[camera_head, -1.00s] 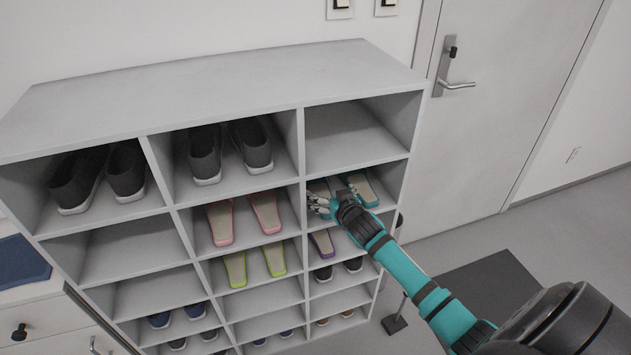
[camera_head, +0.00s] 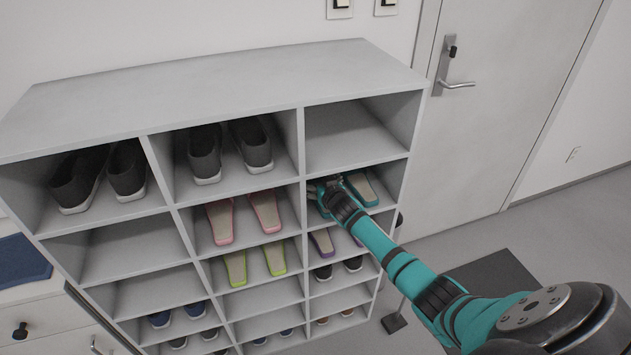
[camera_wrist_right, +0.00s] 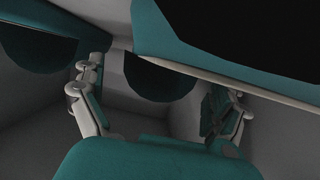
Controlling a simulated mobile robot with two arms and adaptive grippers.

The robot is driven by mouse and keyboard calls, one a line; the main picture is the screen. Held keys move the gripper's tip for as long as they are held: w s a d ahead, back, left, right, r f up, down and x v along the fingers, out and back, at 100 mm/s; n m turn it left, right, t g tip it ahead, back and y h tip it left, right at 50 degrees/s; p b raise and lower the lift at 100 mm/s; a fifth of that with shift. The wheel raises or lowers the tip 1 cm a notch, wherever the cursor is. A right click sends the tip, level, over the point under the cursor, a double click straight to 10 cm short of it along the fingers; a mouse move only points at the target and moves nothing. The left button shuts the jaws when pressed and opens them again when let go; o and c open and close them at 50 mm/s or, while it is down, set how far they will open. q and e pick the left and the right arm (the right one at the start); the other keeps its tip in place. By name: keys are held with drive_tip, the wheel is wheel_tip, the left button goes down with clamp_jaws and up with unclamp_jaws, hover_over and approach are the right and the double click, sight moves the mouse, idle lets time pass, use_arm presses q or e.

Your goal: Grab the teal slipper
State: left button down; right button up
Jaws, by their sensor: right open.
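A pair of teal slippers sits in the right column, second row of the shelf. The right slipper (camera_head: 361,188) shows clearly in the head view, with a beige insole. The left one is mostly hidden behind my right gripper (camera_head: 322,187), which is inside that compartment at its left side. In the right wrist view my gripper (camera_wrist_right: 165,80) is open, its two fingers spread apart. Dark teal rounded shapes (camera_wrist_right: 160,76) show between and beside the fingers. I cannot tell whether the fingers touch a slipper. My left gripper is not in view.
The grey shelf (camera_head: 215,95) holds dark shoes (camera_head: 250,144), pink slippers (camera_head: 265,212), lime slippers (camera_head: 274,258) and purple slippers (camera_head: 322,242) in neighbouring compartments. The compartment (camera_head: 350,135) above the teal slippers is empty. Dividers bound the gripper's compartment closely.

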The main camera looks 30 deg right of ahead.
drive_tip(key=shift+c, duration=0.3)
drive_tip(key=c, duration=1.1)
drive_tip(key=shift+c, duration=0.8)
drive_tip(key=shift+r, duration=0.1)
